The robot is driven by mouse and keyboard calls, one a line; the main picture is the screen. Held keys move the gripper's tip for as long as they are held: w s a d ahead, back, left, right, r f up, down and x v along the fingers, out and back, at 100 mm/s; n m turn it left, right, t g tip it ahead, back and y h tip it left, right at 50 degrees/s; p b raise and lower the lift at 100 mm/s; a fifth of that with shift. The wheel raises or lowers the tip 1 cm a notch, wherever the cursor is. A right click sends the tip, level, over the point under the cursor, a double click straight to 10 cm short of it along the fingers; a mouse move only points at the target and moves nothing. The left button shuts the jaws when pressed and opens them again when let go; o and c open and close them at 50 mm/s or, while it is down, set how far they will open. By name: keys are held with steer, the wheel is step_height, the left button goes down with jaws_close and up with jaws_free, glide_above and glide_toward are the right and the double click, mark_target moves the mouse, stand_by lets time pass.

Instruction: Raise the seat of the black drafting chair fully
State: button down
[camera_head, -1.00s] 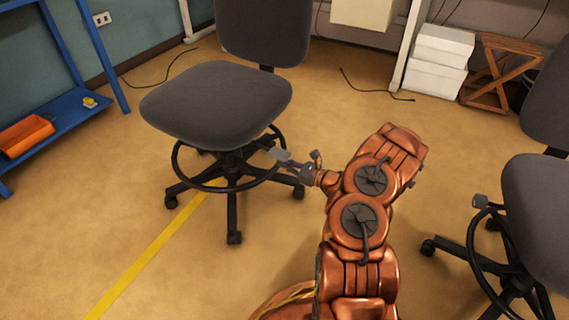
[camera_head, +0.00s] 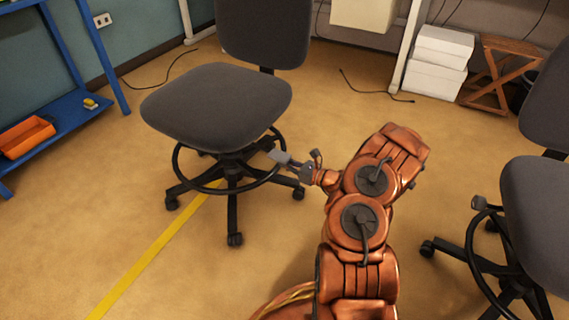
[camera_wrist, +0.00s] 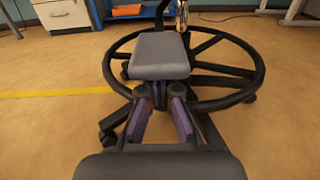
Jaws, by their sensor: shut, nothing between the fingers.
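The black drafting chair (camera_head: 215,105) stands left of centre in the head view, with a dark grey seat, a foot ring (camera_head: 190,180) and a base on casters. A flat grey lever paddle (camera_head: 279,155) sticks out under the right side of its seat. In the wrist view the paddle (camera_wrist: 159,56) is large, just beyond the finger ends. My gripper (camera_head: 294,164) is at the paddle, under the seat's right edge. Its purple-sided fingers (camera_wrist: 160,93) are shut with nothing between them. The paddle covers their tips in part, so I cannot tell whether they touch it.
A second dark chair (camera_head: 545,215) stands at the right, with its own paddle (camera_head: 479,202). A blue shelf (camera_head: 75,115) with an orange bin (camera_head: 27,137) is at the left. White boxes (camera_head: 437,62) and a wooden stand (camera_head: 492,75) are at the back right. Cables lie on the floor.

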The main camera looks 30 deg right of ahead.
steer(key=shift+r+p, duration=0.65)
steer(key=shift+r, duration=0.85)
steer(key=shift+r+p, duration=1.1)
steer(key=shift+r, duration=0.9)
steer(key=shift+r+p, duration=1.25)
steer(key=shift+r, duration=0.7)
